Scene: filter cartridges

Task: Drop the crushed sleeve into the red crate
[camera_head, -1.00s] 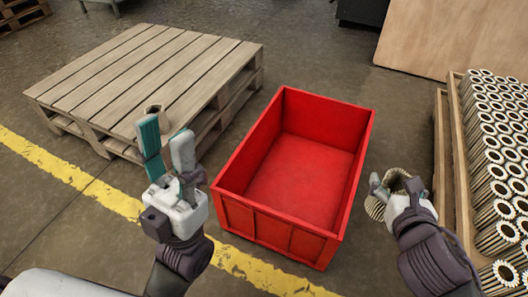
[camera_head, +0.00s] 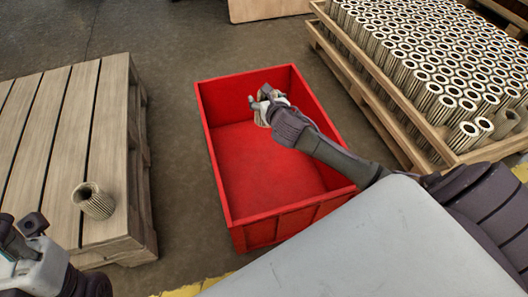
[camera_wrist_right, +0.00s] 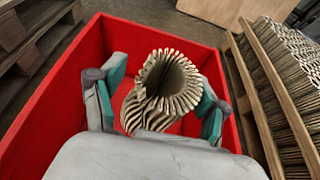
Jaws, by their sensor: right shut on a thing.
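My right gripper (camera_head: 264,97) is shut on the crushed sleeve (camera_head: 261,115) over the far half of the red crate (camera_head: 290,221). The crate's visible floor is bare. In the right wrist view the sleeve (camera_wrist_right: 164,90) is a beige pleated tube, bent and squashed, with its open end up between the teal fingers. The crate's red walls (camera_wrist_right: 62,95) surround it there. I cannot tell how high it is above the crate floor. My left gripper (camera_head: 30,250) shows only partly at the lower left edge, with its fingers not clearly visible.
Another pleated sleeve (camera_head: 93,201) stands on the wooden pallet (camera_head: 90,110) at left. A wooden-framed pallet (camera_head: 395,138) packed with upright cartridges (camera_head: 420,60) is at right. Bare floor (camera_head: 175,50) lies between the left pallet and the crate.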

